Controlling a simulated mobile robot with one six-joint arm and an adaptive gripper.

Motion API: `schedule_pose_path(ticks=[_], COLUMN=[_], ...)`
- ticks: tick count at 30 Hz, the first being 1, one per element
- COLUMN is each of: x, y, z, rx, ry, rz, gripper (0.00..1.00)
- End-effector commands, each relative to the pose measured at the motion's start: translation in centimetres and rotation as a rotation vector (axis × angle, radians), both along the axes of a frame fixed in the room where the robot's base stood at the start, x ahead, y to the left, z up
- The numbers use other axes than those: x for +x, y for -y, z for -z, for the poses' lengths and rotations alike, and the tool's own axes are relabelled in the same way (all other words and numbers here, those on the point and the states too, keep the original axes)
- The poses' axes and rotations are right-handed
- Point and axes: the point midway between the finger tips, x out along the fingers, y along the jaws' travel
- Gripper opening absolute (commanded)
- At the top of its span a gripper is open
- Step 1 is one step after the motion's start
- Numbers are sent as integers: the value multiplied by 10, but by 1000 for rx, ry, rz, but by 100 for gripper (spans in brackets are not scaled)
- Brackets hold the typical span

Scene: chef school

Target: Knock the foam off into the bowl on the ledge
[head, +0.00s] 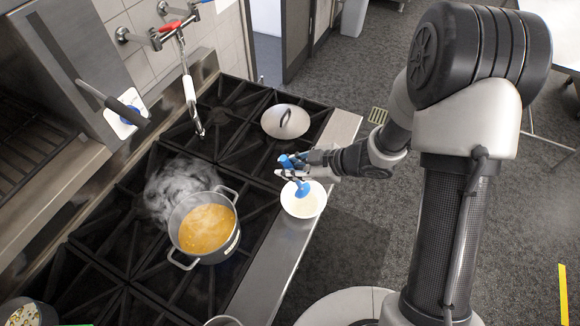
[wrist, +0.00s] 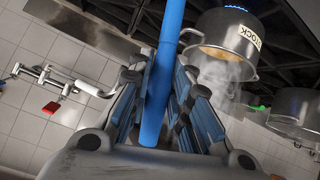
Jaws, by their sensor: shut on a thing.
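My gripper (head: 291,165) is shut on the blue handle of a utensil (head: 303,188), and the handle also runs between the fingers in the wrist view (wrist: 158,95). The utensil's lower end is over or inside the white bowl (head: 316,205) on the steel ledge (head: 262,277). I cannot tell whether it touches the bowl. The bowl's inside looks pale cream; foam on the utensil is too small to make out. The steel stock pot (head: 226,248) holds orange-brown liquid and steams on the stove. Its "STOCK" label shows in the wrist view (wrist: 248,37).
A round lid (head: 285,121) lies on the burners behind the bowl. A wall tap with a hanging spout (head: 187,88) is at the back. Another pot (head: 28,312) is at the lower left. The floor right of the ledge is open.

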Motion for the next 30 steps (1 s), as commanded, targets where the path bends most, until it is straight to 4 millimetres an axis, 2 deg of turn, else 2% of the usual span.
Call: schedule_pose_path(ticks=[5,24,30], x=[0,0,0], y=[0,0,0], z=[-6,-68,-68], rx=[0,0,0], ry=[0,0,0], rz=[0,0,0], gripper=[0,0,0])
